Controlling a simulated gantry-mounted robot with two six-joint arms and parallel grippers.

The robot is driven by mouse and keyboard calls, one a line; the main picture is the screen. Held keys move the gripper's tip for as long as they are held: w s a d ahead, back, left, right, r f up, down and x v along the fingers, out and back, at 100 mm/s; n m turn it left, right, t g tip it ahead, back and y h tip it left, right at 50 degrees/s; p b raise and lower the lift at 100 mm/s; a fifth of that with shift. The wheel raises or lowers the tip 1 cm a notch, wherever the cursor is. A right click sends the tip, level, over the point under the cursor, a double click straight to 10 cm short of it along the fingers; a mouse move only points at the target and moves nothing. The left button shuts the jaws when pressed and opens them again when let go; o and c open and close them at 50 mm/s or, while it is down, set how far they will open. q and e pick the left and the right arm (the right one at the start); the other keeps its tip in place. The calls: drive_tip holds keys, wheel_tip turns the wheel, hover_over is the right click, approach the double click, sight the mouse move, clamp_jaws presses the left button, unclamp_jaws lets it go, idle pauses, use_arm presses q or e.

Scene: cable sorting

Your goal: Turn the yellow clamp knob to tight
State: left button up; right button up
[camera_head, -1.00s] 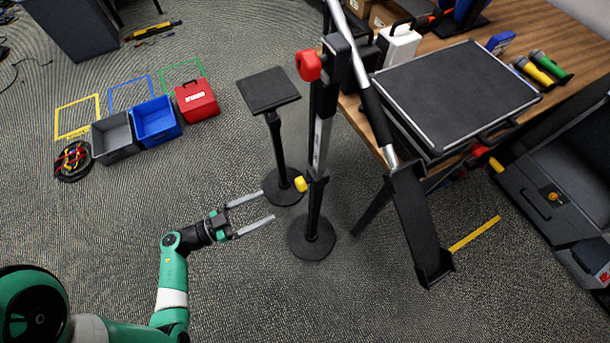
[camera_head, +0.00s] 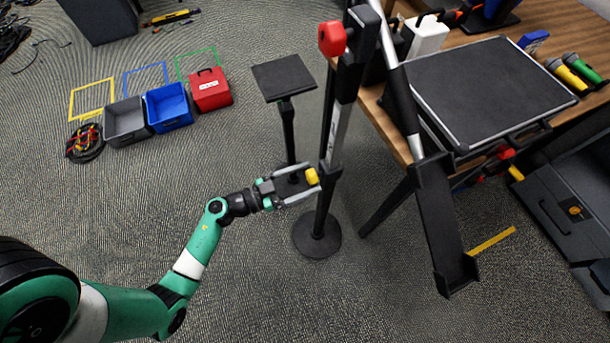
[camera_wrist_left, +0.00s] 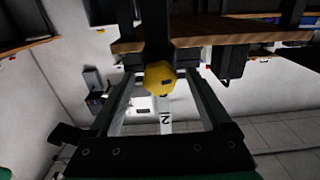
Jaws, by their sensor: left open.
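The yellow clamp knob (camera_head: 312,176) sits on the side of the black upright stand (camera_head: 340,125), low on its post. My left gripper (camera_head: 304,178) is open, with one finger on either side of the knob in the head view. In the left wrist view the knob (camera_wrist_left: 159,78) shows between the far ends of the two spread fingers, near their tips. I cannot tell whether either finger touches it. A small dark mark shows on the knob's face. My right gripper is not in view.
A second stand with a square top (camera_head: 283,77) stands just behind my left gripper. A wooden table (camera_head: 392,122) carries a black case (camera_head: 490,88). Grey (camera_head: 125,137) and blue bins (camera_head: 168,122) lie at left; floor in front is free.

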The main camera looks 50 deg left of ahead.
use_arm(q)
clamp_jaws()
idle(0.5)
